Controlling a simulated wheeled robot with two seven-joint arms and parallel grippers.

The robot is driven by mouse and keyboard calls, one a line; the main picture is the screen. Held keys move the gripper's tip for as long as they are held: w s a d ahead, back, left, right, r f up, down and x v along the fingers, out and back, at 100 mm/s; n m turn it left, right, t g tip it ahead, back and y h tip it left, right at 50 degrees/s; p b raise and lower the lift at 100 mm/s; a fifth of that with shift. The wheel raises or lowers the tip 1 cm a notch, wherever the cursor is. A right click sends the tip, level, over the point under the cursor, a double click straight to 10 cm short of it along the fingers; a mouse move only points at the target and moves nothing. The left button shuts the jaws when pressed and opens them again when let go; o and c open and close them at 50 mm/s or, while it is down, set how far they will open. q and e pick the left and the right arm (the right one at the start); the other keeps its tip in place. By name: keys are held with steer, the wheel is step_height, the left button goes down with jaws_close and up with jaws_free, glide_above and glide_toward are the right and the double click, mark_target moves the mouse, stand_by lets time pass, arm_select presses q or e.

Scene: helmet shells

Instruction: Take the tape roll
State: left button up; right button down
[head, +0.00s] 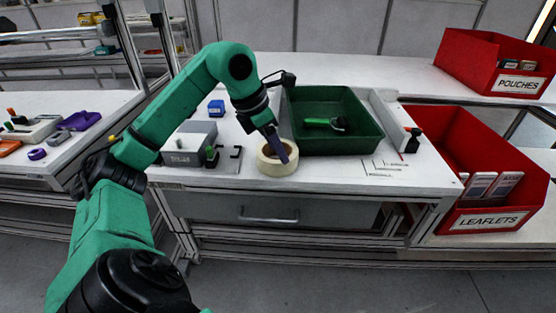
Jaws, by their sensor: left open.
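A cream tape roll (277,168) lies flat on the white workbench, near its front edge, in the head view. My left gripper (279,152) points down at the roll, with a purple-blue finger in front of the roll's hole and inner wall. The gripper is open. I cannot tell whether the finger touches the roll. The second finger is hidden. My right gripper does not show.
A green tray (369,138) with a green-handled tool (323,122) stands just right of the roll. A grey box (185,150) and a small blue block (216,108) are to the left. Red bins labelled LEAFLETS (490,219) and POUCHES (516,84) stand at the right.

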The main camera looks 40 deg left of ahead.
arm_select(q)
steer(key=x, duration=0.5)
steer(key=shift+f, duration=0.15)
steer(key=shift+w+f, duration=0.15)
steer(key=shift+w, duration=0.1)
jaws_close()
steer(key=shift+s, duration=0.1)
